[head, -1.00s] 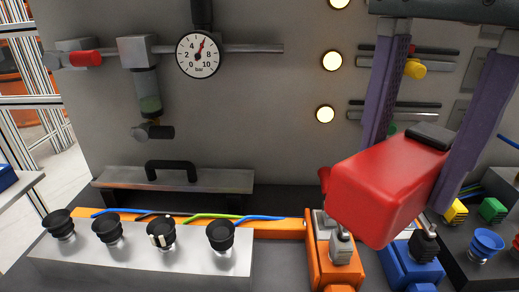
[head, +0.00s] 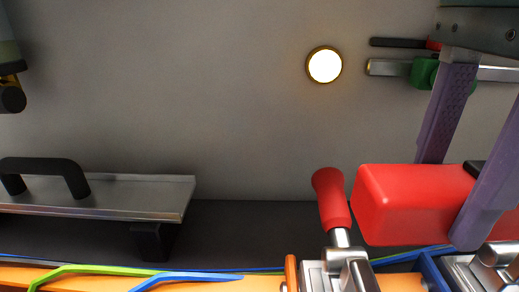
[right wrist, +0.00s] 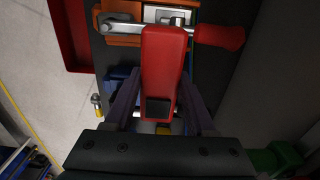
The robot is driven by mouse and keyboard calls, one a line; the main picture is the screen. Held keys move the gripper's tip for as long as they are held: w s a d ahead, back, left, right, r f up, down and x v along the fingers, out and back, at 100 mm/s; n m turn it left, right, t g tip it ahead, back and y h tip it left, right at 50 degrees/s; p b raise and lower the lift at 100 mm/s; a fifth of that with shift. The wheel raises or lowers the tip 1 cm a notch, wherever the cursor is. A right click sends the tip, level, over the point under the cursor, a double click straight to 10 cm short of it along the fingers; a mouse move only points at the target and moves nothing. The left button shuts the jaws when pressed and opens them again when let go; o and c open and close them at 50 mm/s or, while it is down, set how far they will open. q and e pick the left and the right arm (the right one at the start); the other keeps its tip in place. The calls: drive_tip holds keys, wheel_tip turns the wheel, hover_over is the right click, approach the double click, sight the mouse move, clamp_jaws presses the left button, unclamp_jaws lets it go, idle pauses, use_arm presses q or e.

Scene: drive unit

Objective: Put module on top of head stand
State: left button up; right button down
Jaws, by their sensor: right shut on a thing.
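The module appears to be the red block (head: 410,205), which has a black patch near its rear end. My right gripper (head: 450,203) has its purple fingers shut on the block and holds it nearly level, at the right of the head view. The right wrist view also shows the block (right wrist: 163,65) between the fingers. An orange stand (right wrist: 118,41) with a metal clamp lies beyond the block's far end, and a blue stand (right wrist: 121,80) lies nearer. I cannot tell which is the head stand, or whether the block touches either.
A red clamp handle (head: 332,198) rises just left of the block. A metal plate with a black handle (head: 45,175) is at left. Blue and green cables (head: 110,276) run along the orange rail. The grey panel with a lit lamp (head: 324,65) stands behind.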

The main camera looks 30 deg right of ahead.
drive_tip(key=w+d, duration=0.4)
drive_tip(key=w, duration=0.3)
drive_tip(key=w+d, duration=0.4)
drive_tip(key=w, duration=0.4)
wheel_tip(320, 180, down, 14)
drive_tip(key=shift+r+b, duration=0.25)
drive_tip(key=shift+b, duration=0.1)
drive_tip(key=shift+f+b, duration=0.35)
drive_tip(key=shift+f, duration=2)
use_arm(q)
drive_tip(key=shift+s+a+f, duration=0.15)
drive_tip(key=shift+a+f, duration=0.05)
drive_tip(key=shift+f, duration=0.2)
drive_tip(key=shift+s+a+f, duration=0.15)
drive_tip(key=shift+f, duration=0.2)
use_arm(e)
drive_tip(key=shift+d, duration=0.1)
drive_tip(key=shift+f, duration=0.1)
drive_tip(key=shift+c, duration=1.1)
unclamp_jaws()
use_arm(q)
drive_tip(key=shift+f, duration=0.15)
